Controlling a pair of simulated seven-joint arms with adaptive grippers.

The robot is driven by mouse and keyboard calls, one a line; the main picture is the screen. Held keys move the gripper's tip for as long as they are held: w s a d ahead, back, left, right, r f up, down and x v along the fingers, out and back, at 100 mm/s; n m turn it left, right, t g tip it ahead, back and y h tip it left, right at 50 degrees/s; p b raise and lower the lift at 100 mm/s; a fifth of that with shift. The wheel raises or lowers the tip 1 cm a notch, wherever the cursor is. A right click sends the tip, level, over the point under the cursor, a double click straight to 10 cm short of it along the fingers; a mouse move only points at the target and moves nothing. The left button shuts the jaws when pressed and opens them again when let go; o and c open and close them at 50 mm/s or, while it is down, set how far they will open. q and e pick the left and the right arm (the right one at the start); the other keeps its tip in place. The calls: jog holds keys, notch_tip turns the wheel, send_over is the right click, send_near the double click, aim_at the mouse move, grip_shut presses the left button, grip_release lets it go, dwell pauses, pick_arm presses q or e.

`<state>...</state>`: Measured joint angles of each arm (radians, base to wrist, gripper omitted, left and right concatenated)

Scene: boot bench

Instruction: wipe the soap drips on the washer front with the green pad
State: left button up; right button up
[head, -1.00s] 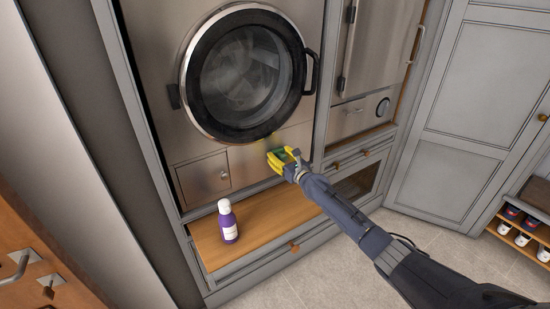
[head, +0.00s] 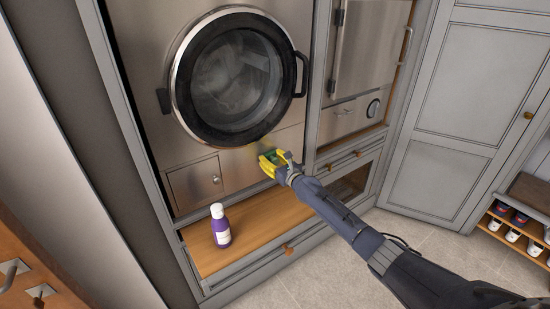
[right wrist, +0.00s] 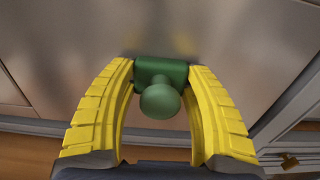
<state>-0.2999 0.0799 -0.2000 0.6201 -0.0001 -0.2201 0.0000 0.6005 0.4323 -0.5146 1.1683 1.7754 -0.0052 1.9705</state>
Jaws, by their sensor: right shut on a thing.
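The washer front (head: 240,165) is a brushed steel panel below the round black-rimmed door (head: 236,75). My right gripper (head: 270,160), with yellow fingers, is shut on the green pad (head: 270,155) at the lower right of this panel. In the right wrist view the pad (right wrist: 160,72) sits between both fingertips, its round green knob (right wrist: 160,101) facing the camera. The pad is at or very near the steel; I cannot tell if it touches. No soap drips can be made out clearly; a faint yellowish smear on the steel may be a reflection. My left gripper is not in view.
A purple bottle with a white cap (head: 220,226) stands on the wooden shelf (head: 262,222) below the washer. A small square hatch (head: 195,183) with a knob is left of the gripper. The door handle (head: 301,74) juts out above right. Grey cabinets stand at right.

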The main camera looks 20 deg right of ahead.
aim_at(256, 160)
jog(key=shift+s+a+r, duration=0.1)
jog(key=shift+a+r, duration=0.15)
jog(key=shift+a, duration=0.45)
jog(key=shift+s+a+f, duration=0.15)
jog(key=shift+a+f, duration=0.05)
jog(key=shift+a, duration=0.1)
jog(key=shift+s+a, duration=0.3)
jog(key=shift+a, duration=0.6)
jog(key=shift+s+a, duration=0.3)
jog(key=shift+a, duration=0.6)
jog(key=shift+v, duration=3.05)
jog(key=shift+s+f, duration=0.1)
jog(key=shift+v, duration=1.4)
